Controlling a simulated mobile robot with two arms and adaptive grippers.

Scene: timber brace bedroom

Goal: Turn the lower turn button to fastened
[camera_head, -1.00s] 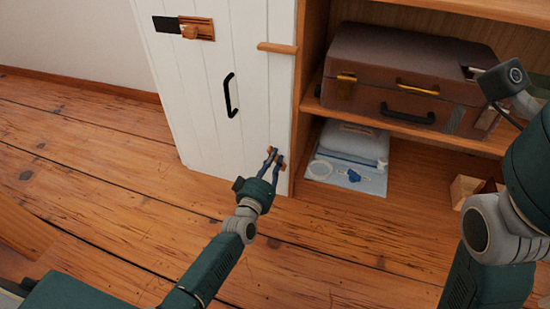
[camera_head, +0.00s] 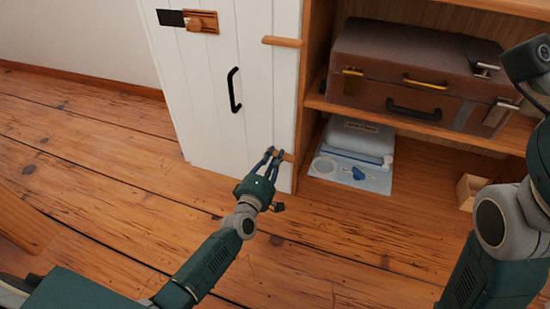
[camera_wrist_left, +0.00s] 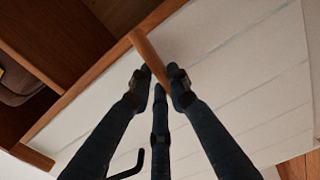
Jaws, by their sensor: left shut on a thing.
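The lower turn button (camera_head: 285,155) is a small wooden bar low on the white door (camera_head: 262,100), near its right edge. My left gripper (camera_head: 273,154) is shut on it, one finger on each side. In the left wrist view the button (camera_wrist_left: 146,51) shows between the fingertips (camera_wrist_left: 161,80), and its free end reaches the wooden cabinet edge. In the head view it lies roughly level, slightly tilted, partly hidden by the fingers. The upper turn button (camera_head: 282,42) lies level across the door's edge. My right arm is at the right; its gripper is out of view.
A black handle (camera_head: 234,90) and a wooden latch (camera_head: 203,22) are on the door. The plank floor (camera_head: 110,200) in front is clear.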

